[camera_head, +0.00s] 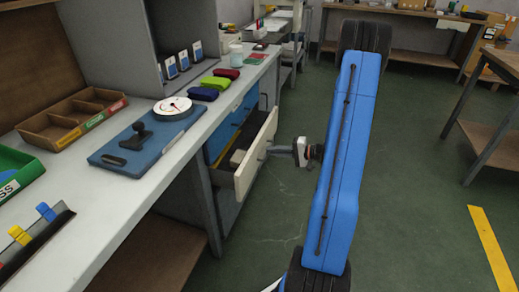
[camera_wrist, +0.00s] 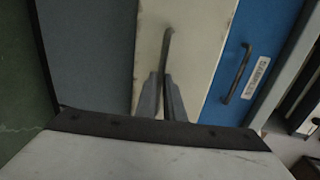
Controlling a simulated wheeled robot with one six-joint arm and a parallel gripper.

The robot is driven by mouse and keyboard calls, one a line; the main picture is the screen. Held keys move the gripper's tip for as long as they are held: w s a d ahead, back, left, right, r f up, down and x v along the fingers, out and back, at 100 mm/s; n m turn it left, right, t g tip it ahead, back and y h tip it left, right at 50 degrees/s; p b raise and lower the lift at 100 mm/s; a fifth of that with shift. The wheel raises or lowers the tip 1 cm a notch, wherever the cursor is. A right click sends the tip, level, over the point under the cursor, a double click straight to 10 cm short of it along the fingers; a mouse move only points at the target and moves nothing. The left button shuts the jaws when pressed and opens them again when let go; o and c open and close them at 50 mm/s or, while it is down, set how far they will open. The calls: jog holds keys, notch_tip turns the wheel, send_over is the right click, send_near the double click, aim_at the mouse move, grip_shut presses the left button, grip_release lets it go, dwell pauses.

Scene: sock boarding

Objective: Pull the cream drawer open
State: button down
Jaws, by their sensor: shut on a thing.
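The cream drawer (camera_head: 257,151) is partly open under the grey workbench in the head view, and I can see some items inside it. Its cream front fills the upper middle of the wrist view (camera_wrist: 184,55), with a dark bar handle (camera_wrist: 166,45). My gripper (camera_head: 271,150) reaches the drawer front from the right. In the wrist view my gripper (camera_wrist: 165,80) is shut on the lower part of the handle. The fingers hide the part of the handle they grip.
A blue drawer (camera_wrist: 252,60) with a label and dark handle is beside the cream one. The workbench top (camera_head: 160,165) holds a blue board (camera_head: 150,140), a round dial (camera_head: 173,107) and folded socks (camera_head: 203,94). Green floor (camera_head: 410,200) is clear to the right of my arm.

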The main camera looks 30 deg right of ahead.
jog(key=f+v, duration=0.2)
jog(key=v, duration=0.8)
jog(key=f+v, duration=0.2)
jog(key=v, duration=0.8)
jog(key=shift+s+d+f, duration=0.2)
jog(key=shift+s+d, duration=0.25)
jog(key=shift+s, duration=0.2)
jog(key=c, duration=1.9)
grip_release()
jog(key=v, duration=1.7)
jog(key=shift+s, duration=0.2)
jog(key=shift+d, duration=0.15)
